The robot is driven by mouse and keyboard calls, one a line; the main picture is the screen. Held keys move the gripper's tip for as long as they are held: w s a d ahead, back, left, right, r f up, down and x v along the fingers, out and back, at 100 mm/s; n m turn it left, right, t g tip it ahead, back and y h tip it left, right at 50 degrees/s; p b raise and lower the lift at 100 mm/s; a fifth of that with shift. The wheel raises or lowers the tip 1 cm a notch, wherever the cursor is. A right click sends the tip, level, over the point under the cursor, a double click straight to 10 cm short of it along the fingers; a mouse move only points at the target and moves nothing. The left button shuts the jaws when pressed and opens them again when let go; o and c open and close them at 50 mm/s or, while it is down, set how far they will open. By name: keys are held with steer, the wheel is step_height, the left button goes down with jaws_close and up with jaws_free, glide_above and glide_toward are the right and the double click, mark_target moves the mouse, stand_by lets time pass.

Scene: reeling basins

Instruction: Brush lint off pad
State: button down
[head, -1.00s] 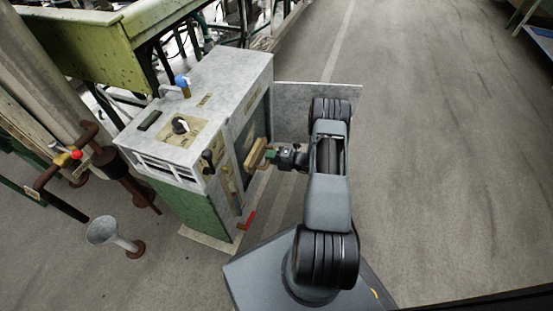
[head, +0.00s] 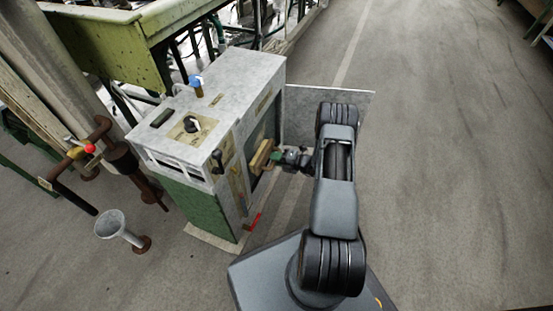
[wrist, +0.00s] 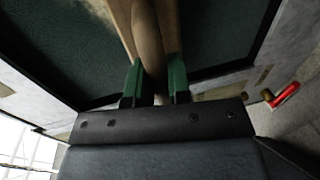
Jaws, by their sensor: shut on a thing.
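My gripper (head: 281,157) reaches from the right to the open side of the grey machine cabinet (head: 237,75). In the wrist view its green fingertips (wrist: 154,80) are shut on the wooden handle of a brush (wrist: 147,35). In the head view the brush (head: 261,155) is a tan wooden bar at the cabinet's opening. In the wrist view the dark green pad (wrist: 225,30) spreads on both sides of the brush inside a black frame. The brush's bristles are hidden, and I cannot tell whether they touch the pad. I cannot make out lint on the pad.
A panel (head: 325,110) stands open behind my arm. A red handle (head: 253,221) sticks out low on the cabinet and also shows in the wrist view (wrist: 286,95). A funnel stand (head: 121,230) and rusty pipes are at left. The floor at right is clear.

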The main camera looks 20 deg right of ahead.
steer(key=shift+x, duration=0.75)
steer(key=shift+w+r, duration=0.1)
steer(key=shift+r, duration=0.05)
